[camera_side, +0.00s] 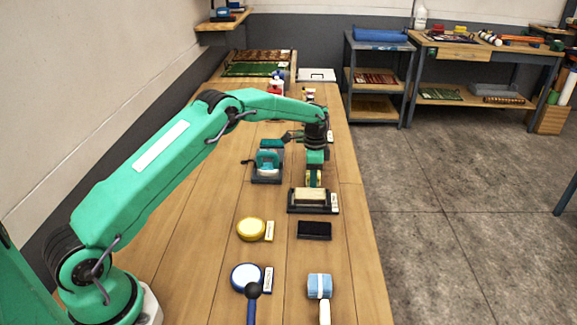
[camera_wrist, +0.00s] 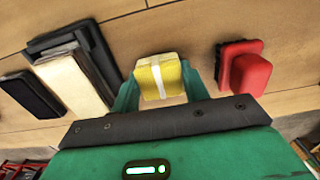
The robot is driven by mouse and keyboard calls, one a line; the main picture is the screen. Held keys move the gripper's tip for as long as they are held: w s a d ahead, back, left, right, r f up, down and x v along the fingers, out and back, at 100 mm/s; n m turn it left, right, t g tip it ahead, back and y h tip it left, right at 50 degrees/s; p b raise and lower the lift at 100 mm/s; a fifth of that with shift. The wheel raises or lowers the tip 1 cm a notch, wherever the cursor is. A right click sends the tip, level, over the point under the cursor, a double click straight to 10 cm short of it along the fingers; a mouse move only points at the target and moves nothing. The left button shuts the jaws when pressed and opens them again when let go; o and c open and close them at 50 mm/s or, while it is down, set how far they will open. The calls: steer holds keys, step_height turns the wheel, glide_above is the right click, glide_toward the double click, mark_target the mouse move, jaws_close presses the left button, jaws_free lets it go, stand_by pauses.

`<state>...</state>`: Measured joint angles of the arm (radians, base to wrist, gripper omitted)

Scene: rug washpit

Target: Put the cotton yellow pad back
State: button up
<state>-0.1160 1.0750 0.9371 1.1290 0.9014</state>
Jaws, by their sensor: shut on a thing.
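My gripper (camera_wrist: 160,82) is shut on a yellow pad with a white band (camera_wrist: 147,82). In the side view my gripper (camera_side: 314,176) points down over the bench, and the yellow pad (camera_side: 313,181) shows between its fingers. It is just behind a dark tray (camera_side: 292,209) that bears a cream block (camera_side: 310,196). I cannot tell whether the pad touches the bench. A round yellow piece (camera_side: 251,229) lies nearer the camera beside a small label. A blue pad with a white band (camera_side: 319,284) lies near the front.
An empty-looking black rectangle (camera_side: 314,230) lies in front of the dark tray. A teal device (camera_side: 268,160) stands left of my gripper. A red piece on a dark base (camera_wrist: 247,68) is right of the pad in the wrist view. A blue-rimmed white disc (camera_side: 245,275) lies front left.

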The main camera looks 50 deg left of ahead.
steer(key=shift+f, duration=0.1)
steer(key=o, duration=0.9)
step_height(320, 180, up, 12)
steer(key=shift+r, duration=0.15)
stand_by(0.7)
